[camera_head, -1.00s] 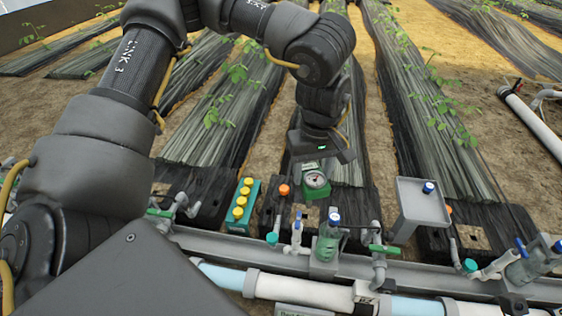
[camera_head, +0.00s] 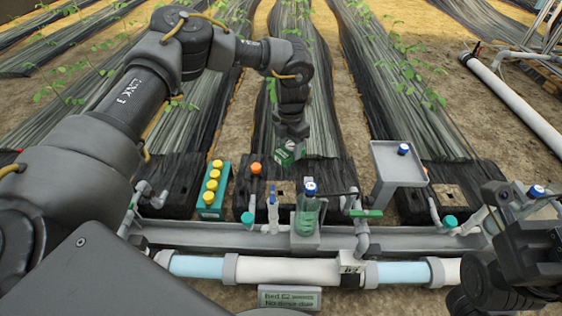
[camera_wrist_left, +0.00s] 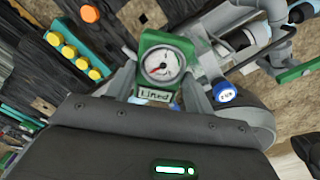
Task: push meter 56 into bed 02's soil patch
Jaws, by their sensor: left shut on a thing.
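My left gripper (camera_head: 287,143) is shut on a green meter (camera_head: 284,154) with a round white dial. In the left wrist view the meter (camera_wrist_left: 162,66) sits upright between the two fingers, with a red needle and a small label I cannot read surely. The gripper holds it above the dark bed cover. A tan soil patch (camera_head: 284,188) shows just below the meter in the middle bed, behind the sign (camera_head: 290,298) reading "Bed 02". The patch also shows in the left wrist view (camera_wrist_left: 140,14). My right gripper (camera_head: 530,250) is at the lower right edge, its jaws unclear.
A teal box with yellow caps (camera_head: 213,190) stands left of the patch, and an orange knob (camera_head: 256,168) stands between them. A grey tray (camera_head: 398,165) stands to the right.

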